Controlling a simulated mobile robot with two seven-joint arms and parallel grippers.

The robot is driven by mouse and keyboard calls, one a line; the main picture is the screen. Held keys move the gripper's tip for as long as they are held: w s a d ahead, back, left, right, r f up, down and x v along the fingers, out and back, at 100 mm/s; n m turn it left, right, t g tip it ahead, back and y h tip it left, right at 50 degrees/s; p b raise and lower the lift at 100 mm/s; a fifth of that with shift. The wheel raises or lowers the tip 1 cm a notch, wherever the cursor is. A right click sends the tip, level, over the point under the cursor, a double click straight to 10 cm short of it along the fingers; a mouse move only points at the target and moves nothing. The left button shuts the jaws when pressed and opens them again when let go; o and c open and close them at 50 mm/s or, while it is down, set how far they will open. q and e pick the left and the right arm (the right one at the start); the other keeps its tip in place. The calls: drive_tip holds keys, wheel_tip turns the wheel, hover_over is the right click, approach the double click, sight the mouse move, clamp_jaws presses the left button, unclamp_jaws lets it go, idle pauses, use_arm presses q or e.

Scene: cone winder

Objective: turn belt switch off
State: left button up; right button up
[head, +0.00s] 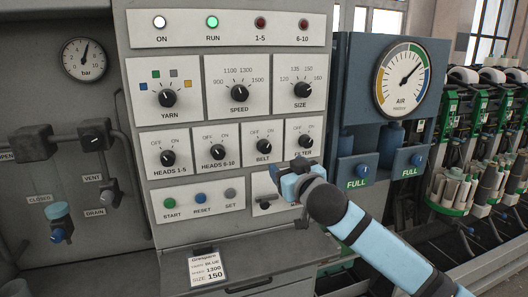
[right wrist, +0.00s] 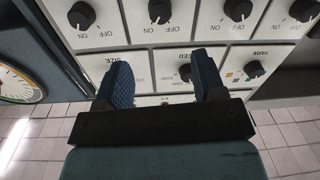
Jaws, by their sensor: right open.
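The belt switch (head: 264,147) is a black rotary knob on a pale plate marked OFF at upper left and ON at upper right. It sits between the HEADS 6-10 and FILTER knobs; its pointer is too small to read surely. In the right wrist view, which shows the panel upside down, the belt knob (right wrist: 160,11) is at the top. My right gripper (head: 287,178) is below and right of the belt plate, its fingers largely hidden in the head view. In the wrist view its two fingers (right wrist: 163,72) are apart and empty, with panel between them. My left gripper does not show.
The filter knob (head: 305,146) is close beside the belt knob on the right. The speed knob (head: 239,93) and size knob (head: 302,90) are above. Start, reset and set buttons (head: 202,197) are below. A ledge with a paper card (head: 208,267) runs under the panel.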

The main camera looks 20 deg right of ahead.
sight(266, 149)
drive_tip(key=w, duration=0.8)
drive_tip(key=w+a+p, duration=0.1)
drive_tip(key=w, duration=0.3)
drive_tip(key=shift+w, duration=0.25)
drive_tip(key=c, duration=0.9)
